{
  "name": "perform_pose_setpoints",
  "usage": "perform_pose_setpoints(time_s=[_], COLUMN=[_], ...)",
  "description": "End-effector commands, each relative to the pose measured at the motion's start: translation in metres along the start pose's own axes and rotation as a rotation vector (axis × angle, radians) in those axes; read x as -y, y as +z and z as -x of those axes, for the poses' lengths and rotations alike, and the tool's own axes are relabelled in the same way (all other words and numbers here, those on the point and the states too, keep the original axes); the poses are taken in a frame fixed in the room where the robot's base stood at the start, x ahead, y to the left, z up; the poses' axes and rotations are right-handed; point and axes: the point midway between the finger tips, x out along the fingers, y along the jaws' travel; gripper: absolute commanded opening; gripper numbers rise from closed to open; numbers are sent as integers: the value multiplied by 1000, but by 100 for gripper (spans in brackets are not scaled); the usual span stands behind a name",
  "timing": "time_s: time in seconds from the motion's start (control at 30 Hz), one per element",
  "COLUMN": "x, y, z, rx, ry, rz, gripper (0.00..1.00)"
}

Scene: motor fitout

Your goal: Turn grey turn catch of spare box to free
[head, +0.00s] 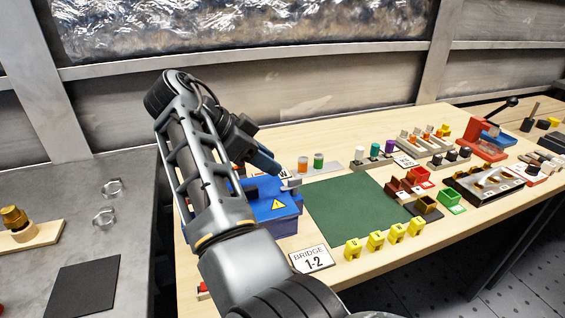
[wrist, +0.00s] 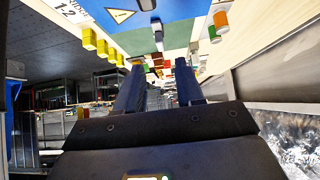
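The spare box appears to be the blue box (head: 284,207) with a yellow warning triangle, at the left part of the wooden table. A grey turn catch (head: 291,185) shows at its upper edge, partly hidden by my gripper. My gripper (head: 278,172) is just above and behind the box, close to the catch. In the wrist view the two fingers (wrist: 158,72) stand apart with nothing between them. The blue box (wrist: 185,8) is at the top of that view, beyond the fingertips, with a grey piece (wrist: 147,4) on it. I cannot tell whether a finger touches the catch.
A green mat (head: 350,212) lies right of the box, with several yellow clips (head: 376,241) along its front. A "BRIDGE 1-2" sign (head: 312,259) is in front. Red and brown bins (head: 408,186) are further right.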

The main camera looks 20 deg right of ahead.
Motion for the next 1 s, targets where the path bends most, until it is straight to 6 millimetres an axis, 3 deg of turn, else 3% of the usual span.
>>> perform_pose_setpoints(time_s=[0.6,0.97,1.0], x=[0,0,0], y=[0,0,0], z=[-72,-78,-78], rx=[0,0,0], ry=[2,0,0], rz=[1,0,0], gripper=[37,37,33])
